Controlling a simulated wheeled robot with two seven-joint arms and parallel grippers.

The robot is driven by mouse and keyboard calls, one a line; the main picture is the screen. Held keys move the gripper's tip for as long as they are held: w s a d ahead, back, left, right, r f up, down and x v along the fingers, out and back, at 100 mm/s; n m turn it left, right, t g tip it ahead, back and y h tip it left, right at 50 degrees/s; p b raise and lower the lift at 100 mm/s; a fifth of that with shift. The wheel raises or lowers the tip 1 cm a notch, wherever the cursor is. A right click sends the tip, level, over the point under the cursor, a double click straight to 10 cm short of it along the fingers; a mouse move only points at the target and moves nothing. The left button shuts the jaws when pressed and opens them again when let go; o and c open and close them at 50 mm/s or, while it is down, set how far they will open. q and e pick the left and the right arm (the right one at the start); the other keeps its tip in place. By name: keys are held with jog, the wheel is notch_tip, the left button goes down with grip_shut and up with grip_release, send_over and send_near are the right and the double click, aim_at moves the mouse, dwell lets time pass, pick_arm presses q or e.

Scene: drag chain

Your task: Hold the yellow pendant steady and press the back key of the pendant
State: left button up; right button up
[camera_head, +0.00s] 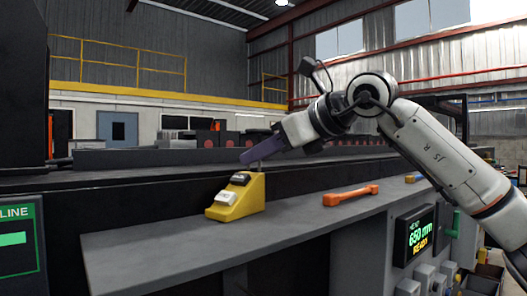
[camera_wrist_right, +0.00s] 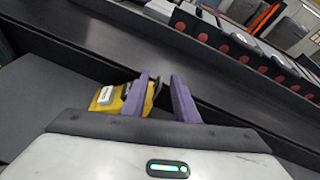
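The yellow pendant (camera_head: 243,201) stands on the grey ledge as a wedge-shaped block. It has a light key (camera_head: 227,198) low on its sloped face and a dark key (camera_head: 240,179) higher up. My right gripper (camera_head: 250,156) is just above and behind the pendant's top, with purple fingers pointing left. In the right wrist view the fingers (camera_wrist_right: 160,78) are apart with a gap between them. The pendant (camera_wrist_right: 118,103) shows there beyond the left finger, which hides part of it. Whether a finger touches it I cannot tell. My left gripper is not in view.
An orange handle-like bar (camera_head: 350,195) lies on the grey ledge (camera_head: 150,250) right of the pendant. The ledge left of the pendant is clear. A dark raised wall runs behind it.

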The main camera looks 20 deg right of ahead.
grip_shut()
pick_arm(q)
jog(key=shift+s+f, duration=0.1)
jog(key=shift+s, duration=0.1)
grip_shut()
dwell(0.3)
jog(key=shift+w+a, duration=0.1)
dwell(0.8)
